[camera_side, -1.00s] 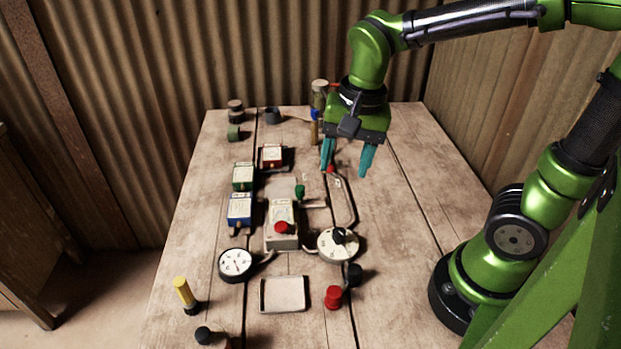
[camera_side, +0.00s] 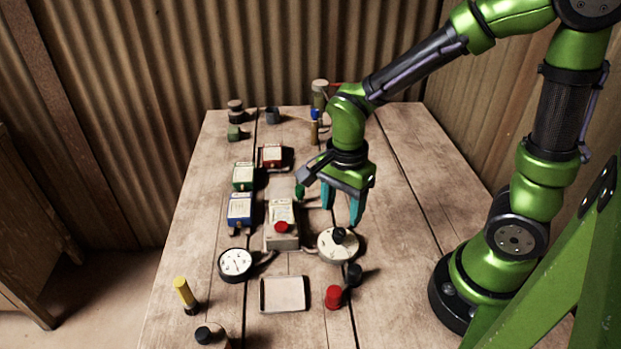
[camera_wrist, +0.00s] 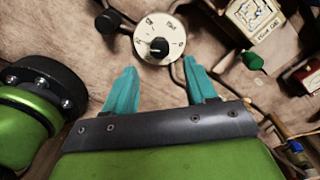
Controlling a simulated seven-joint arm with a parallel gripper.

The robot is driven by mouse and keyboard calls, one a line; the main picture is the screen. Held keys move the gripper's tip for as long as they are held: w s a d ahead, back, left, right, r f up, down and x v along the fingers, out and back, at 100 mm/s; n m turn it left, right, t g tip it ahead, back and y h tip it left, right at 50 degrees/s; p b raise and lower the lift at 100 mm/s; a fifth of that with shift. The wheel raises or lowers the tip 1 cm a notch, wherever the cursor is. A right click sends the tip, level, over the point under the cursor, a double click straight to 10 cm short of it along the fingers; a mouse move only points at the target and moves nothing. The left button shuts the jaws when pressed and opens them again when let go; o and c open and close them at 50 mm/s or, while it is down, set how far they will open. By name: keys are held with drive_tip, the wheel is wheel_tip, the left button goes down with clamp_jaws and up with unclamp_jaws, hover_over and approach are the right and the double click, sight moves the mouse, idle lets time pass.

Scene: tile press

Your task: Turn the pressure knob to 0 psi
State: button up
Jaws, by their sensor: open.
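The pressure knob is a black knob (camera_side: 339,235) on a round cream dial (camera_side: 327,251) at the front middle of the table. In the wrist view the dial (camera_wrist: 172,27) and its black knob (camera_wrist: 157,47) lie just beyond my fingertips. A white mark shows on the knob; the dial's lettering is too small to read surely. My gripper (camera_side: 342,215) has teal fingers pointing down, open and empty. In the side view its fingertips are just above and behind the knob. In the wrist view the fingertips (camera_wrist: 160,64) are spread either side of it, apart from it.
A black-rimmed gauge (camera_side: 236,263) and a grey box with a red button (camera_side: 283,226) stand left of the dial. A black ball-ended lever (camera_side: 354,273), red cap (camera_side: 333,297) and empty tray (camera_side: 283,307) lie in front.

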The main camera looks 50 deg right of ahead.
sight(340, 231)
wheel_tip(340, 231, down, 6)
drive_tip(key=shift+r, duration=0.1)
drive_tip(key=shift+c, duration=0.4)
clamp_jaws()
